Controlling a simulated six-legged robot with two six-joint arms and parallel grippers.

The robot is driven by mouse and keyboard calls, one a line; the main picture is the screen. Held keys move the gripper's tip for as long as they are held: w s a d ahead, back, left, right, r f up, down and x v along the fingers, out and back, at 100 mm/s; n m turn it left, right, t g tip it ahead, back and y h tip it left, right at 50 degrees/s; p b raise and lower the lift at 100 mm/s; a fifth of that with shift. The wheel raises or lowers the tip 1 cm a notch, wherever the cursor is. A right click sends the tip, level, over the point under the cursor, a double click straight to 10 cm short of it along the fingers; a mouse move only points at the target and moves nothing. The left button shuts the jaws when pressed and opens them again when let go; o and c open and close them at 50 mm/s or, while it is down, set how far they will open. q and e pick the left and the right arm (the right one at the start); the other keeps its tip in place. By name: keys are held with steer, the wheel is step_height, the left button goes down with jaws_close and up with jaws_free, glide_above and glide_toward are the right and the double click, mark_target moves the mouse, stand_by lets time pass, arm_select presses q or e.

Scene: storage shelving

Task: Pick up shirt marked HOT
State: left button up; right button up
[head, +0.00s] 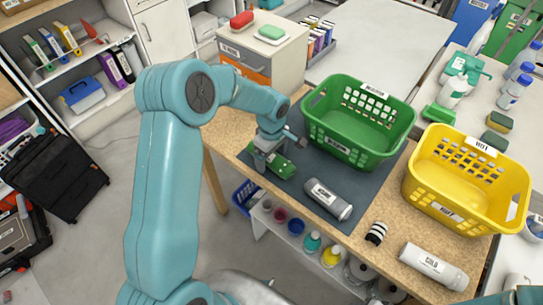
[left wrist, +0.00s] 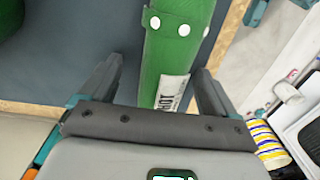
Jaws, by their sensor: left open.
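The rolled green shirt (head: 282,168) with white dots lies on the dark mat. In the left wrist view, this green shirt (left wrist: 172,60) carries a white label that ends in "OT"; the rest of the label is hard to read. My left gripper (head: 268,158) is over the shirt in the head view. In the left wrist view my left gripper (left wrist: 158,75) is open, with one finger on each side of the roll. Contact cannot be told. My right gripper is not in view.
A grey roll (head: 328,198), a striped roll (head: 376,232) and a white roll marked COLD (head: 433,266) lie on the table. A green basket (head: 345,147) stands behind the shirt, and a yellow basket marked HOT (head: 440,205) stands at the right.

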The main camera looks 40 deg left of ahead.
arm_select(q)
steer(key=shift+s, duration=0.15)
steer(key=shift+r, duration=0.1)
steer(key=c, duration=1.2)
